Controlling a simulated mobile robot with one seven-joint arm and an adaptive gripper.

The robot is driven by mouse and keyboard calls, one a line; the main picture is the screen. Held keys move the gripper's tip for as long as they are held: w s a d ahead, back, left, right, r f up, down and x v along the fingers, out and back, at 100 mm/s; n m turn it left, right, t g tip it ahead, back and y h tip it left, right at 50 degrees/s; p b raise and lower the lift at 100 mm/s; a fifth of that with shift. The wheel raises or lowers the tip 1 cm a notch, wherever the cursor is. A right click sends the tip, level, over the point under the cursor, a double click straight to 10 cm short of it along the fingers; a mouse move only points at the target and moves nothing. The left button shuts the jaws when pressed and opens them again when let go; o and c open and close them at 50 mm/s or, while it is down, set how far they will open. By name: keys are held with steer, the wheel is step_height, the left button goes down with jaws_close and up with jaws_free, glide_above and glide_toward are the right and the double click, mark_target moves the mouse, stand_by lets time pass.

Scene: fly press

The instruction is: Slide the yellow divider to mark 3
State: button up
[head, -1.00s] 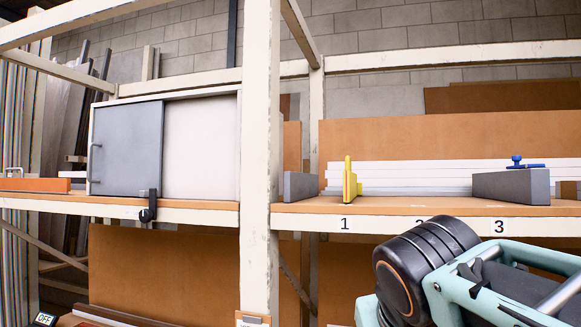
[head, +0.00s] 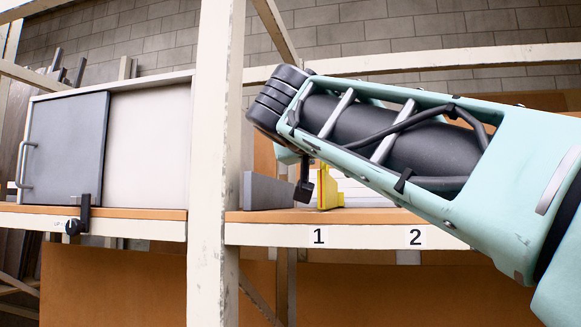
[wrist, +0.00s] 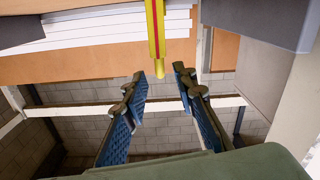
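The yellow divider (head: 329,190) stands upright on the shelf above mark 1 (head: 319,236) in the head view. Mark 2 (head: 415,237) shows to its right; mark 3 does not show. My gripper (head: 304,186) is beside the divider's left side in the head view, partly hidden by my arm. In the wrist view the divider (wrist: 155,38), yellow with a red stripe, comes down from the top edge.
A grey block (head: 270,190) stands on the shelf left of the divider. White boards (wrist: 80,32) lie behind the divider. A pale upright post (head: 214,160) stands left of the shelf bay, with a grey sliding door (head: 65,148) beyond it. My arm covers the shelf's right part.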

steer(key=shift+w+d+r, duration=0.1)
steer(key=shift+w+r, duration=0.1)
steer(key=shift+w, duration=0.1)
steer(key=p, duration=0.5)
glide_above(330, 184)
steer(key=w, duration=0.2)
steer(key=shift+s, duration=0.1)
jaws_close()
